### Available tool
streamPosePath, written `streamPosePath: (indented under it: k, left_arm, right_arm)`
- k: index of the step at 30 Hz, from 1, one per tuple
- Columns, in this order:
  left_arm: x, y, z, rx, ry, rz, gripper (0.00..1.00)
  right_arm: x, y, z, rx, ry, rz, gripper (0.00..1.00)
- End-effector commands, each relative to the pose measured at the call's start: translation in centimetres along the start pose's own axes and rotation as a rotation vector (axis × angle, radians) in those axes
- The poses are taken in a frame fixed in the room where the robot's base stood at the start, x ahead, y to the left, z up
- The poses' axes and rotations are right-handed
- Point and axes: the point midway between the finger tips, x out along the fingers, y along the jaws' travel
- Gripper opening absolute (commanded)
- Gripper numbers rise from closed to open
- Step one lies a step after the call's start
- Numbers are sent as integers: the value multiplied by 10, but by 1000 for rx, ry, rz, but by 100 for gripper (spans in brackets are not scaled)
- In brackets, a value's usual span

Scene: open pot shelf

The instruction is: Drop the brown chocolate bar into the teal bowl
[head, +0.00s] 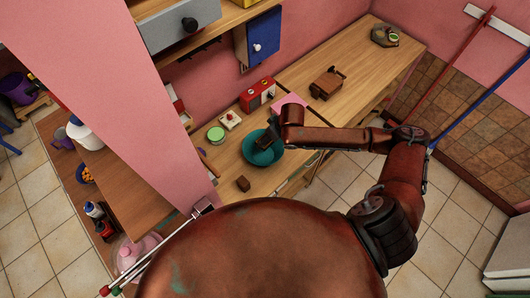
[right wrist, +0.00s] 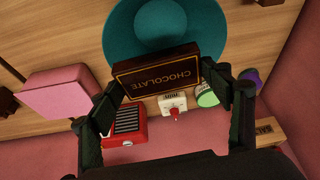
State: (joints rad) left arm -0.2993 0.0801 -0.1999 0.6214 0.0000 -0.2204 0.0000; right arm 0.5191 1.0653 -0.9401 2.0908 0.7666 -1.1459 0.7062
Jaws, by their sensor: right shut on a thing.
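A brown chocolate bar (right wrist: 168,72) with gold lettering is held between the two fingers of my right gripper (right wrist: 168,95) in the right wrist view. The teal bowl (head: 262,158) stands on the wooden counter in the head view, with my right gripper (head: 266,142) over its far part. In the right wrist view the teal bowl (right wrist: 165,20) shows behind the bar, which overlaps its rim in the picture. The gap between bar and bowl is hard to judge. My left gripper is not in view.
On the counter (head: 300,80) near the bowl are a red radio-like box (head: 257,95), a white item with a red knob (head: 230,120), a green-lidded tin (head: 215,134), a pink box (head: 288,103) and a small brown block (head: 243,184). A pink post (head: 130,90) stands at left.

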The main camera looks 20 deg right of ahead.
Motion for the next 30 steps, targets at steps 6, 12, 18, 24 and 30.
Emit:
streamPosePath:
  k: [6,12,18,24,30]
  left_arm:
    - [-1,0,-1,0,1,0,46]
    - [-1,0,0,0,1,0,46]
    - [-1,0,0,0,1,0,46]
    - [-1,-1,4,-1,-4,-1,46]
    - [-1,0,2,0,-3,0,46]
  right_arm:
    - [-1,0,-1,0,1,0,75]
    - [-1,0,-1,0,1,0,89]
    - [-1,0,-1,0,1,0,92]
    - [-4,0,-1,0,1,0,92]
    - [-33,0,-1,-2,2,1,92]
